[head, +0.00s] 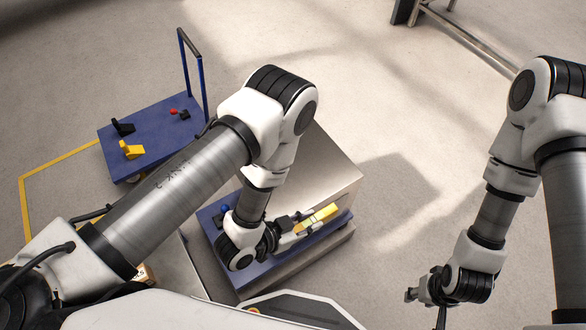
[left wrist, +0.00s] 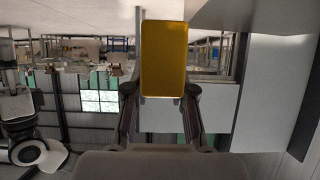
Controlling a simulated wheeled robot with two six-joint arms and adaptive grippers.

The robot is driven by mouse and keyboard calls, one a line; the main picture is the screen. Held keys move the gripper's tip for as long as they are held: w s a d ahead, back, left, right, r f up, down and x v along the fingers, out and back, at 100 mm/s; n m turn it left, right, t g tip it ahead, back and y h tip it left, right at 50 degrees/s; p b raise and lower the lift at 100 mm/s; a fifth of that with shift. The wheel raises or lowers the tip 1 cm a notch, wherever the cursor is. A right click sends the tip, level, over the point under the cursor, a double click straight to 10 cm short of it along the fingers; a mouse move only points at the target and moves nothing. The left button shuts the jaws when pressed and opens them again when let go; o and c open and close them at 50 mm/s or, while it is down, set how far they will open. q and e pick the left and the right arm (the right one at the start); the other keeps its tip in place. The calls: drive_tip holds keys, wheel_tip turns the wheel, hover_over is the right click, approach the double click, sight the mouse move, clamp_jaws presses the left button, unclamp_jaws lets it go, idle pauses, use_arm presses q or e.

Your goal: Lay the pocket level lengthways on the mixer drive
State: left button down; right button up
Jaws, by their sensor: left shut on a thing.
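The pocket level (head: 319,214) is a yellow bar in the head view, near the centre. My left gripper (head: 299,222) is shut on it. In the left wrist view the level (left wrist: 164,58) shows as an upright yellow block between the two fingers (left wrist: 161,100). In the head view it is over the blue top edge of a steel machine (head: 335,170); I cannot tell whether it touches. I cannot tell which part is the mixer drive; my left arm hides much of the machine. My right gripper (head: 427,297) is over bare floor at the lower right, apart from the machine.
A blue trolley (head: 160,128) with an upright handle stands at the upper left, carrying a yellow item (head: 131,150), a black item (head: 122,127) and a red knob (head: 173,111). A blue knob (head: 225,208) is on the machine's left. Floor right of the machine is clear.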

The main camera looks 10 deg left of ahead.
use_arm(q)
drive_tip(key=w+a+b, duration=0.1)
drive_tip(key=w+b, duration=0.1)
drive_tip(key=b, duration=0.1)
drive_tip(key=w+a+b, duration=0.1)
drive_tip(key=w+b, duration=0.1)
drive_tip(key=b, duration=0.2)
drive_tip(key=w+a+f+b, duration=0.1)
drive_tip(key=w+b, duration=0.1)
drive_tip(key=b, duration=0.2)
drive_tip(key=shift+w+a, duration=0.15)
drive_tip(key=shift+w, duration=0.15)
drive_tip(key=w+a, duration=0.1)
drive_tip(key=w, duration=0.1)
drive_tip(key=w+a+b, duration=0.1)
drive_tip(key=w, duration=0.1)
drive_tip(key=w+a, duration=0.1)
drive_tip(key=w, duration=0.1)
drive_tip(key=shift+w+a+f+b, duration=0.3)
drive_tip(key=shift+w+b, duration=0.05)
drive_tip(key=shift+w, duration=0.05)
drive_tip(key=shift+w+a+f, duration=0.15)
drive_tip(key=shift+w, duration=0.1)
wheel_tip(320, 180, down, 4)
drive_tip(key=shift+r+b, duration=0.25)
drive_tip(key=shift+b, duration=0.65)
drive_tip(key=shift+r, duration=0.15)
drive_tip(key=c, duration=1)
unclamp_jaws()
